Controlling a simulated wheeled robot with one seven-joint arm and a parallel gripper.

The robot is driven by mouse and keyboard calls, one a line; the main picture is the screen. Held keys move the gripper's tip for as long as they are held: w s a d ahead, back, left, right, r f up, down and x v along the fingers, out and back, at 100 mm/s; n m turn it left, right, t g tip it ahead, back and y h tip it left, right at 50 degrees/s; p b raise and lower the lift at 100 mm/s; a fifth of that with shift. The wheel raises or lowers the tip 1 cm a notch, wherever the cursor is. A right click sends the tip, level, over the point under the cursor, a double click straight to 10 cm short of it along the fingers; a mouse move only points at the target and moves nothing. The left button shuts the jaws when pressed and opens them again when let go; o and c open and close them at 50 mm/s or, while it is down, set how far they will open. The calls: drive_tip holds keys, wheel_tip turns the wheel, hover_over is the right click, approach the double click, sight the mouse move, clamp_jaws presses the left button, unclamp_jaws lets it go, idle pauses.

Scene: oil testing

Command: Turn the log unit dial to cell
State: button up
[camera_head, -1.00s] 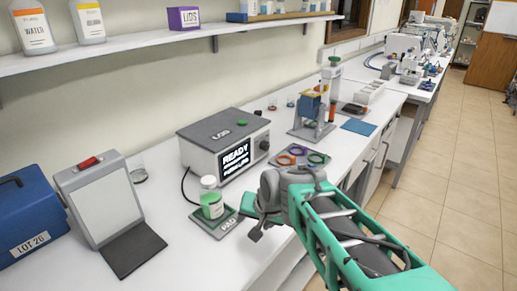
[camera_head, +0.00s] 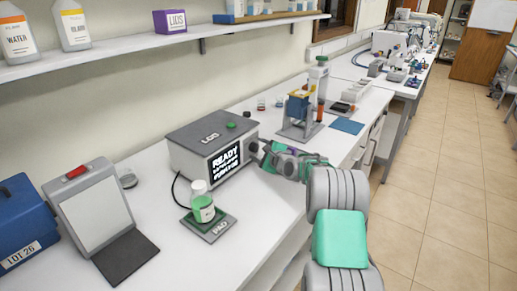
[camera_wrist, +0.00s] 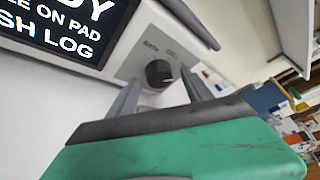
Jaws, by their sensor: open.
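The log unit (camera_head: 200,150) is a grey box with a dark top, and its lit screen reads READY in the head view. Its dial (camera_wrist: 158,73) is a round black knob on the front panel in the wrist view, with small labels above it, one seeming to read BATH. The dial's pointer direction is hard to tell. My gripper (camera_wrist: 160,82) is open, with one finger on each side of the dial in that view; I cannot tell whether they touch it.
A tilted white panel (camera_head: 92,208) and a blue case (camera_head: 25,225) are at left. A blue-and-grey stand (camera_head: 300,112) is behind my gripper. The front bench is mostly clear.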

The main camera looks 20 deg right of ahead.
drive_tip(key=shift+w+a, duration=0.1)
drive_tip(key=shift+w, duration=0.2)
drive_tip(key=shift+c, duration=0.4)
clamp_jaws()
